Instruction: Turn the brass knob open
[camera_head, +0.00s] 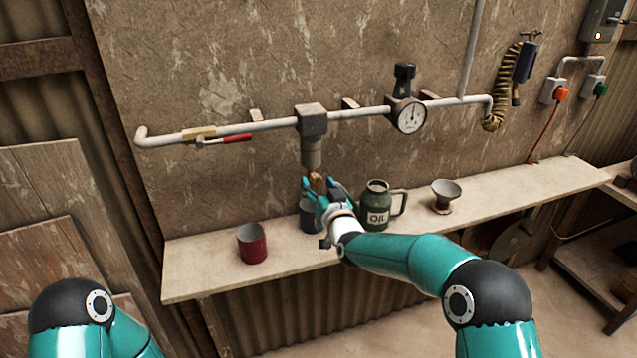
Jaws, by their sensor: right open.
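The brass knob (316,178) sits at the lower end of a grey filter body (312,150) that hangs from the wall pipe. My right gripper (322,184) is at the knob, its fingers spread on either side of it. The jaws are open; whether a finger touches the knob I cannot tell. The gripper partly hides the knob and a dark blue cup (308,216) on the shelf below. My left arm shows only at the lower left edge; its gripper is out of view.
A red cup (252,243), a green oil can (377,206) and a metal funnel (445,195) stand on the wooden shelf (205,264). The pipe carries a red-handled valve (222,139) and a round gauge (410,116). The shelf's left end is clear.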

